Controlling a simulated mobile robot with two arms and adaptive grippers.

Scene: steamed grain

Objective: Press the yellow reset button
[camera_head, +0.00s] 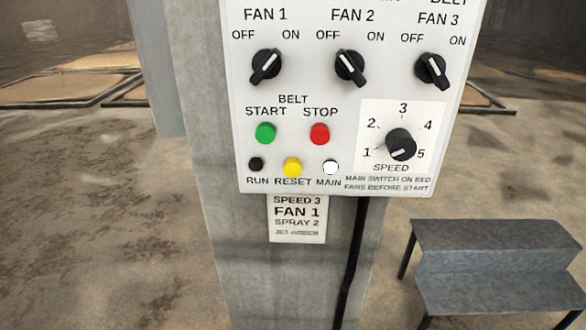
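The yellow reset button (292,167) is on the lower part of a white control panel (350,100), above the label RESET. A black RUN indicator (256,164) is to its left and a white MAIN lamp (330,167) to its right. A green START button (265,133) and a red STOP button (320,133) are just above. Neither of my grippers shows in the head view.
The panel is fixed to a grey post (240,260). Three black fan knobs and a speed dial (401,145) are on the panel. A note (297,218) and a black cable (352,260) are below. A grey metal step (500,262) stands at lower right.

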